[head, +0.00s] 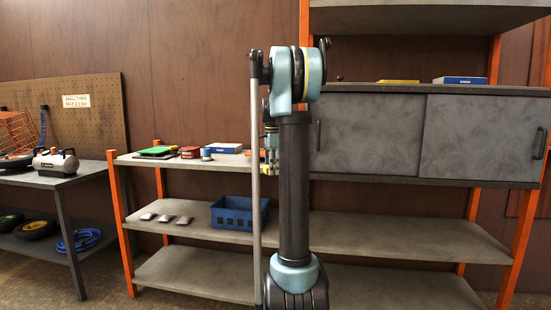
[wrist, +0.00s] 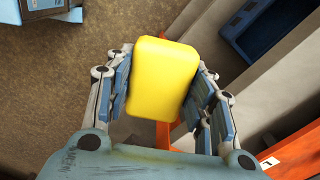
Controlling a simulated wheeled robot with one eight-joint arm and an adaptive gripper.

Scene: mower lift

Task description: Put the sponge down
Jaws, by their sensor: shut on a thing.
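A yellow block with rounded edges, the sponge (wrist: 162,78), fills the space between the fingers of my gripper (wrist: 164,66) in the wrist view. The fingers press on its two sides and hold it above the floor. In the head view my gripper (head: 270,150) is largely hidden behind my own arm, in front of the shelf unit. I cannot make out the sponge clearly there.
The shelf unit's middle board (head: 375,228) is clear on the right. A blue crate (head: 238,214) and several grey items (head: 166,218) stand on its left. Boxes and small things lie on the board above. Sliding doors (head: 478,138) close the upper right. A side table (head: 90,170) stands left.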

